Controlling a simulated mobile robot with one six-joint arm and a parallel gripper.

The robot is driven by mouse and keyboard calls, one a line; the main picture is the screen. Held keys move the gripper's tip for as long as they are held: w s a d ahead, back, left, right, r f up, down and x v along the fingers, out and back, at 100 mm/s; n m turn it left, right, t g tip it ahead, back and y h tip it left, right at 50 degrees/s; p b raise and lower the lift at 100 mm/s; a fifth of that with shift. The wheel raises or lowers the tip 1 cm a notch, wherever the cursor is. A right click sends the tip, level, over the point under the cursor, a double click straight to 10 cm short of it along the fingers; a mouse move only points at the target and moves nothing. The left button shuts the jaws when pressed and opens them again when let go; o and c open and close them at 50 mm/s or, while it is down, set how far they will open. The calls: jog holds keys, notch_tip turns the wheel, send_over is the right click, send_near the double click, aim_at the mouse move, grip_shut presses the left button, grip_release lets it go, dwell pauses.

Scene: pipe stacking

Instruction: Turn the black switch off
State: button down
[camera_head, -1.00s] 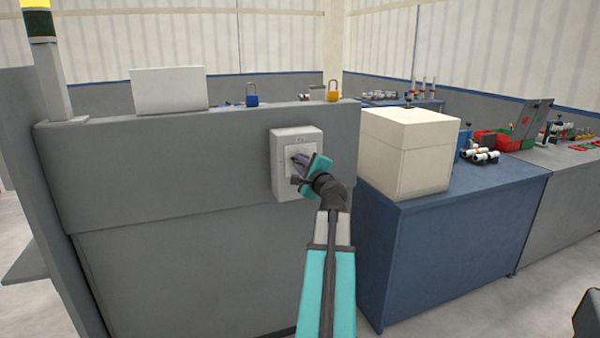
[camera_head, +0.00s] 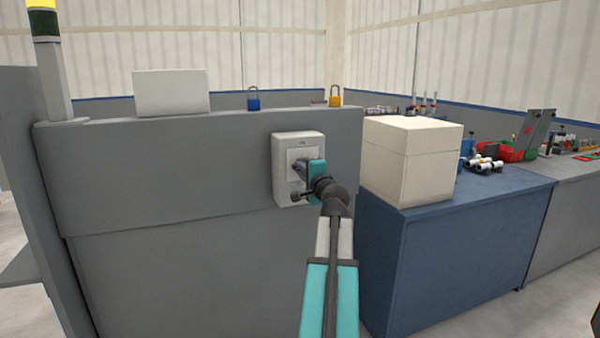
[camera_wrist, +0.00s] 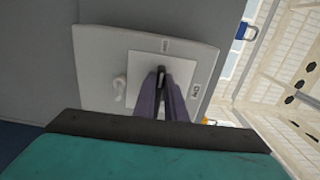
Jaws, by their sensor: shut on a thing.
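The switch box (camera_head: 283,150) is a light grey box on the grey cabinet's side wall, with a paler square plate. The black switch (camera_wrist: 162,75) is a narrow dark handle at the middle of that plate in the wrist view. My gripper (camera_head: 299,169) is at the plate, and in the wrist view its purple-grey fingers (camera_wrist: 162,88) are closed on either side of the handle. The fingers hide most of the handle. Small markings show on the box at the plate's top and right edges in the wrist view.
A blue padlock (camera_head: 253,99) and a yellow padlock (camera_head: 335,97) stand on the cabinet's ledge. A large cream box (camera_head: 410,165) sits on the blue bench (camera_head: 455,245), close to the right of my arm. A signal-light post (camera_head: 54,80) stands at the left.

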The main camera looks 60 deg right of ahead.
jog(key=shift+r, duration=0.15)
jog(key=c, duration=1.8)
grip_release()
jog(key=shift+w, duration=0.1)
jog(key=shift+b+v, duration=2.15)
jog(key=shift+v, duration=4.7)
jog(key=shift+a, duration=0.1)
